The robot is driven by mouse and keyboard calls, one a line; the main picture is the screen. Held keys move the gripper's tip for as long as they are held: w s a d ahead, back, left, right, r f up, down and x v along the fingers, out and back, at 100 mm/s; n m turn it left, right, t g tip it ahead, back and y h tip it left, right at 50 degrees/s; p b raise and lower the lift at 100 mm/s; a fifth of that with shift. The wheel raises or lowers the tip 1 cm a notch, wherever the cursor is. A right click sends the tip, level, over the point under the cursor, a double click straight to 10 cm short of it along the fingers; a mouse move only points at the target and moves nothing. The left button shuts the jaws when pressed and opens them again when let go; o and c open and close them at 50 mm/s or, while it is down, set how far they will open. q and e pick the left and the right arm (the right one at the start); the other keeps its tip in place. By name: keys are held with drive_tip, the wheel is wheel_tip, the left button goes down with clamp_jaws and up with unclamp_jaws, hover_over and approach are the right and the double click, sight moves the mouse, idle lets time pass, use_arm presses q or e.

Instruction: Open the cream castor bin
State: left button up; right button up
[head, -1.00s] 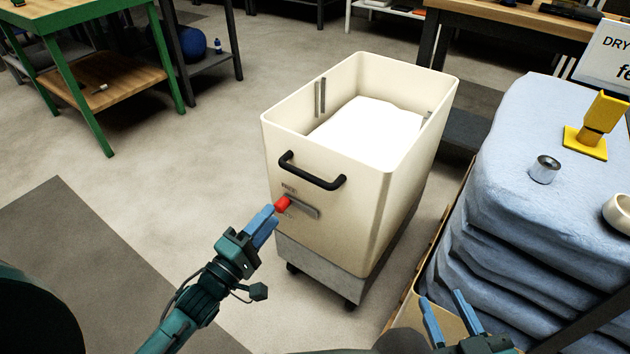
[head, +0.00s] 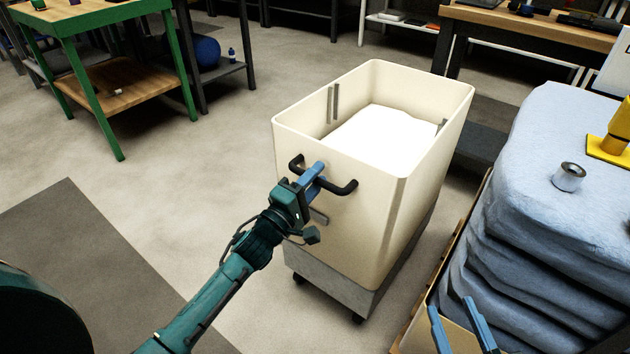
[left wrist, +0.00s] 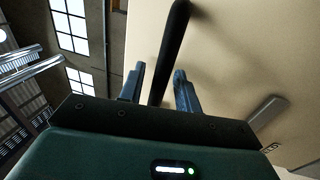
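The cream castor bin (head: 335,185) stands upright on a grey wheeled base (head: 318,280), with white contents (head: 375,140) inside. Its black bar handle (head: 342,189) is on the front wall and also shows in the left wrist view (left wrist: 172,45). My left gripper (head: 318,172) is at the handle; in the left wrist view its two fingers (left wrist: 158,88) stand apart, one each side of the bar, with gaps visible. A grey latch plate (head: 318,215) shows partly below the gripper; its red knob is hidden. My right gripper (head: 455,318) is open and empty at the lower right.
A stack of pale blue sacks (head: 530,190) stands close on the bin's right, with a metal cup (head: 568,177) and a yellow object (head: 615,140) on top. A green-framed table (head: 110,85) is at far left. The floor (head: 190,190) left of the bin is clear.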

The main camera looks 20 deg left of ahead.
use_arm(q)
drive_tip(key=shift+c, duration=0.2)
clamp_jaws()
idle(0.4)
